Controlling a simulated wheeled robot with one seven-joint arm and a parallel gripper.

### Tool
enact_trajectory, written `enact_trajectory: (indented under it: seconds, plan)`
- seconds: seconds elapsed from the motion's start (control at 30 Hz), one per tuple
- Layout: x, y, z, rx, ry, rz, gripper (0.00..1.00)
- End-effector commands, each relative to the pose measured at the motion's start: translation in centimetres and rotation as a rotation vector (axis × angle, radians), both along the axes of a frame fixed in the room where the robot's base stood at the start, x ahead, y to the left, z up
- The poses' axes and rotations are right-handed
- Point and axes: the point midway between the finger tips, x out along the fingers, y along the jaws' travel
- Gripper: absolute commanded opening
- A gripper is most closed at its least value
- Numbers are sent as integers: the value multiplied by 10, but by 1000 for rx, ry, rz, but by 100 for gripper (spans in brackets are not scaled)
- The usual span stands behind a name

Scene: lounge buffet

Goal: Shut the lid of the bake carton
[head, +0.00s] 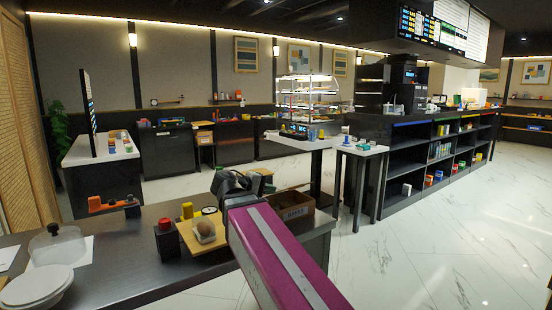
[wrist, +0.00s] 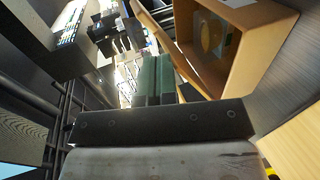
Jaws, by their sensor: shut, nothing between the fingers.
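The bake carton (head: 295,213) is a brown box with dark lettering on its side, on the dark counter's far right end in the head view. In the wrist view the carton (wrist: 262,62) is open, and a round golden shape shows inside. A thin brown panel at its left edge may be the lid (wrist: 150,28); its hinge is hard to make out. My gripper (head: 228,182) is just left of the carton in the head view, partly hidden by my own arm. In the wrist view its fingers (wrist: 156,62) are together and empty, left of the carton opening.
On the counter (head: 150,250), a wooden board (head: 190,238) with a brown roll (head: 205,230) lies left of my arm. White marble floor lies beyond the counter's right end.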

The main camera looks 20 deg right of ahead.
Motion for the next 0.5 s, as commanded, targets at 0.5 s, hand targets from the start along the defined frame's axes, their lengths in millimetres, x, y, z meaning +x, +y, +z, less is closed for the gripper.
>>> enact_trajectory:
  seconds: [0.5]
  plan:
    - [-8, -3, -15, 0, 1, 0, 0]
